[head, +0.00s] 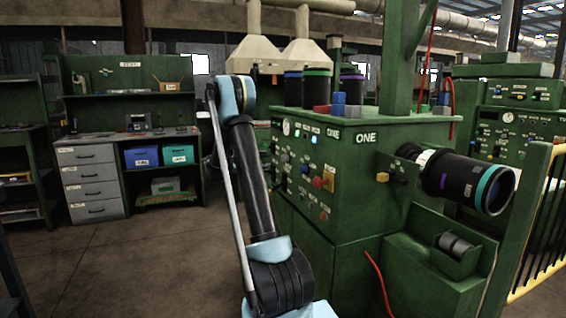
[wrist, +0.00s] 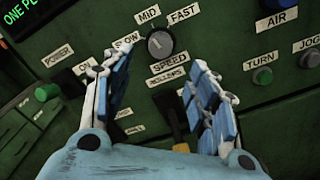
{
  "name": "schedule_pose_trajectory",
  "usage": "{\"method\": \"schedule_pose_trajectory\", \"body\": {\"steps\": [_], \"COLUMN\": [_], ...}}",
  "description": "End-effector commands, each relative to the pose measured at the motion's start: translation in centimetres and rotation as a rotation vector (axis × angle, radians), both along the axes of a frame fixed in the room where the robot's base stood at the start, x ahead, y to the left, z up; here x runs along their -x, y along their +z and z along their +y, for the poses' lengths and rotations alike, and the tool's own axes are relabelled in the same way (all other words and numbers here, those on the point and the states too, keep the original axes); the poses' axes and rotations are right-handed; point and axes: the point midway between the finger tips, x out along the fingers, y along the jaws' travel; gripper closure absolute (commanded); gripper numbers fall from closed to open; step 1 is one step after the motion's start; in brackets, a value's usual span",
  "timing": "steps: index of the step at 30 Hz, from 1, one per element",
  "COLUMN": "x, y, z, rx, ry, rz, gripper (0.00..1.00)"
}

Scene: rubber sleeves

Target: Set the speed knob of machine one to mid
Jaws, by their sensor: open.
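Machine one (head: 345,165) is the green machine labelled "ONE" in the middle of the head view, with a control panel on its left-facing side. In the wrist view, the speed knob (wrist: 160,43) is a round grey and black dial. SLOW is at its left, MID above it, FAST at its upper right and SPEED below. Its pointer mark is too small for me to read surely. My gripper (wrist: 158,70) is open, its blue-padded fingers spread on either side, below the knob. Nothing shows between the fingertips but the panel. The head view does not show my gripper.
In the wrist view, a yellow and black lever (wrist: 172,118) is between the fingers, with a green button (wrist: 47,92) left. In the head view, a yellow guard rail (head: 540,215) stands right; the left floor is clear.

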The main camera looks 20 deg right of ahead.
Motion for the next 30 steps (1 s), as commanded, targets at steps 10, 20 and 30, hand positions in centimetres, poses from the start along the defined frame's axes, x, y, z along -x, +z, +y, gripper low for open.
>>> {"method": "schedule_pose_trajectory", "body": {"steps": [10, 20, 30], "x": [-0.1, -0.3, -0.3], "y": [0.0, 0.0, 0.0], "z": [-6.2, -9.4, -9.7], "rx": [0.000, -0.001, 0.000], "ry": [-0.002, -0.001, 0.000], "rz": [-0.001, -0.001, -0.001], "gripper": [0.47, 0.47, 0.47]}}
